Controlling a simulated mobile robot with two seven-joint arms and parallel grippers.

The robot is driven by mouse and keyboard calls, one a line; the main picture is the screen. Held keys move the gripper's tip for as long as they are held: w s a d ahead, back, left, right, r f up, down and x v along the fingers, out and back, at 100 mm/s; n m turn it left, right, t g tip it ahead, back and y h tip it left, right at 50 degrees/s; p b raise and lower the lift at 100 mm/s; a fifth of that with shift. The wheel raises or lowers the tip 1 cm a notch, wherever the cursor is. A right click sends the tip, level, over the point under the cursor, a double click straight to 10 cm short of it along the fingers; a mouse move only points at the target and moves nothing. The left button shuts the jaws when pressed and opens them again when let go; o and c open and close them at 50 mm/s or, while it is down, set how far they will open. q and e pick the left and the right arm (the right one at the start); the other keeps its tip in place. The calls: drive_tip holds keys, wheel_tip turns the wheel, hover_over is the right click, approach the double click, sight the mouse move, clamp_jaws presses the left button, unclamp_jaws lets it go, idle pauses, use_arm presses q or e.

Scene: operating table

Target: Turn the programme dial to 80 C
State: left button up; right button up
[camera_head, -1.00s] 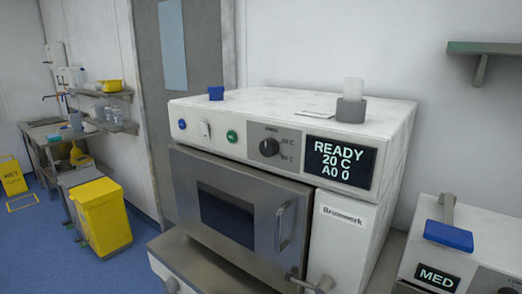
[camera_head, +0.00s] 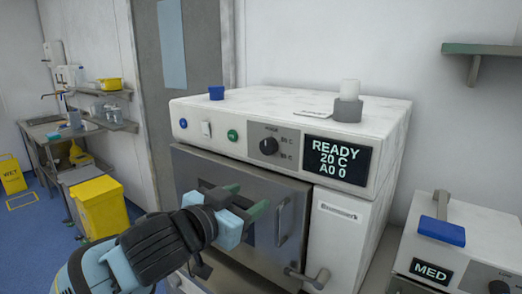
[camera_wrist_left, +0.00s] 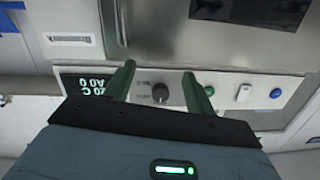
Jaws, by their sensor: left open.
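The programme dial (camera_head: 269,146) is a dark round knob on the white front panel of the steriliser-like machine (camera_head: 385,130). Small temperature marks stand to its right, too small to read surely. The display (camera_head: 337,158) beside it reads READY, 20 C, A0 0. My left gripper (camera_head: 245,200) is open and empty in front of the machine's door, below and left of the dial, apart from it. In the left wrist view, the dial (camera_wrist_left: 160,93) appears between the two green fingers of my left gripper (camera_wrist_left: 155,80). My right gripper is not in view.
The door handle (camera_head: 281,222) and a latch lever (camera_head: 310,277) stick out from the front. A green button (camera_head: 232,135), a white switch (camera_head: 206,129) and a blue button (camera_head: 183,124) sit left of the dial. A second machine (camera_head: 465,235) stands at right.

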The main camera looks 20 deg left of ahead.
use_arm(q)
drive_tip(key=t, duration=0.2)
approach(266, 148)
drive_tip(key=shift+w+r, duration=0.2)
drive_tip(key=shift+w, duration=0.05)
drive_tip(key=shift+w, duration=0.1)
drive_tip(key=shift+x, duration=3.8)
drive_tip(key=shift+f, duration=0.15)
drive_tip(key=c, duration=1)
